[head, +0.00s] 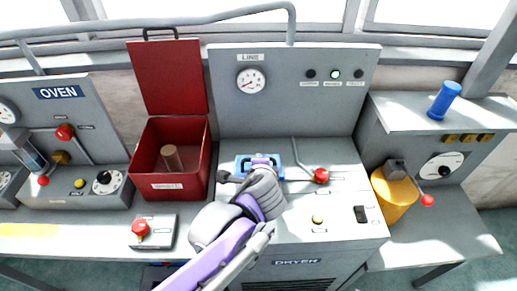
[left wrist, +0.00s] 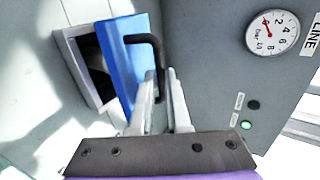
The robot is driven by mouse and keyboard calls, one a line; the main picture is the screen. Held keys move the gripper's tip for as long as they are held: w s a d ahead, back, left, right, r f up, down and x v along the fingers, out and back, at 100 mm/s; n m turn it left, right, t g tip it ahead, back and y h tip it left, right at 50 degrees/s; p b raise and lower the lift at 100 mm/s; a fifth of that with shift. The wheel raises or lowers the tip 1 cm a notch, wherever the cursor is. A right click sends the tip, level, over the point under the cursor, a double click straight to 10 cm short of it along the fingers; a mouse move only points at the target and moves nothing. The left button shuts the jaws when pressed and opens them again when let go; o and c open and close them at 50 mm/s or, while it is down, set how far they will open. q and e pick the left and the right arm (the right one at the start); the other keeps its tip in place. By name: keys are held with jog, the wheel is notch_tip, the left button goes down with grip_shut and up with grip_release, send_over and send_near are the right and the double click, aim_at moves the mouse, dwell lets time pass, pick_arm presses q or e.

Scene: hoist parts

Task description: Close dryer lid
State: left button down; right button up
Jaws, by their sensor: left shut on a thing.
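The dryer (head: 335,215) is a grey cabinet labelled DRYER, with a LINE gauge panel behind it. Its blue lid (head: 241,163) is mostly hidden by my left gripper (head: 262,163) in the head view. In the left wrist view the lid (left wrist: 138,58) stands tilted open beside a grey-framed dark opening (left wrist: 93,67). A black bent handle (left wrist: 146,38) sticks out from the lid. My left gripper (left wrist: 160,80) is shut on the handle, with its fingers on either side of it. My right gripper is in neither view.
A lever with a red knob (head: 321,175) stands right of the lid. An open red box (head: 192,182) with a raised lid is at the left. A yellow container (head: 393,198) is at the right. A red button box (head: 153,232) sits in front of the red box.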

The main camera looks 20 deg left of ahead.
pick_arm(q)
jog(key=s+f, duration=0.1)
jog(key=s+d+f, duration=0.1)
jog(key=shift+f+b, duration=0.3)
jog(key=shift+s+d+f+b, duration=0.1)
jog(key=shift+s+f+b, duration=0.1)
jog(key=shift+s+f, duration=0.35)
jog(key=shift+s+d+f+b, duration=0.1)
jog(key=shift+s+f+b, duration=0.1)
jog(key=shift+f, duration=0.6)
jog(key=c, duration=0.9)
grip_release()
jog(key=p+v, duration=0.2)
jog(key=v, duration=0.9)
